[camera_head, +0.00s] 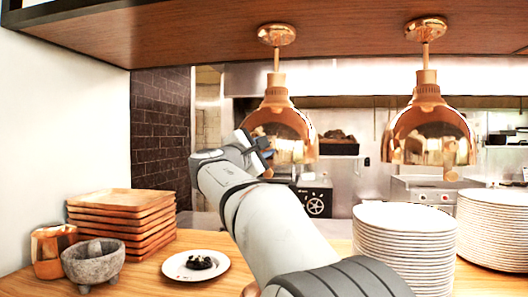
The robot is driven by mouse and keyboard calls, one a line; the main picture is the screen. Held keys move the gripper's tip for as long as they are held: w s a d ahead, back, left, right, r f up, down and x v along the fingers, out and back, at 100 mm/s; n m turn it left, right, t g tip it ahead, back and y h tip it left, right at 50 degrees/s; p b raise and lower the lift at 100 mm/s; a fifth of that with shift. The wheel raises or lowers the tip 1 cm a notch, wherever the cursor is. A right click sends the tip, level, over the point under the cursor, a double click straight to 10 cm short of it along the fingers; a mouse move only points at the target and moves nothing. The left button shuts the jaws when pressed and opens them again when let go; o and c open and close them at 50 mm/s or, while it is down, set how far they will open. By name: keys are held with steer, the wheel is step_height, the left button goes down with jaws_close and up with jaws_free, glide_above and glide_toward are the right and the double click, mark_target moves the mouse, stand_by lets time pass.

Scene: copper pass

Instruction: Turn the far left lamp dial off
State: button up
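Two copper heat lamps hang from the wooden shelf overhead, the left lamp (289,122) and the right lamp (428,125). My arm reaches up from the bottom middle, and my gripper (266,148) is in front of the left lamp's shade at its left side. I cannot tell whether it touches the shade, nor whether its fingers are open or shut.
On the wooden counter (130,284) stand a copper cup (50,252), a stone mortar (93,263), stacked wooden trays (120,200), and a white plate (178,268) with dark food. Tall plate stacks (405,245) fill the right.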

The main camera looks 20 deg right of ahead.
steer(key=shift+r+m+g+y+p, duration=0.1)
steer(key=shift+m+g+y+p, duration=0.2)
steer(key=shift+m, duration=1.05)
steer(key=shift+r+m+g+y+p, duration=0.15)
steer(key=shift+m+g+y, duration=0.3)
steer(key=shift+m, duration=0.85)
steer(key=shift+r+m+g+y+p, duration=0.1)
steer(key=shift+m+g+y, duration=0.25)
steer(key=shift+m, duration=1)
steer(key=o, duration=1)
steer(key=shift+a, duration=0.1)
steer(key=v, duration=0.7)
steer(key=shift+s+a+b, duration=0.2)
steer(key=shift+a+b, duration=0.05)
steer(key=shift+b, duration=0.15)
steer(key=shift+f, duration=0.1)
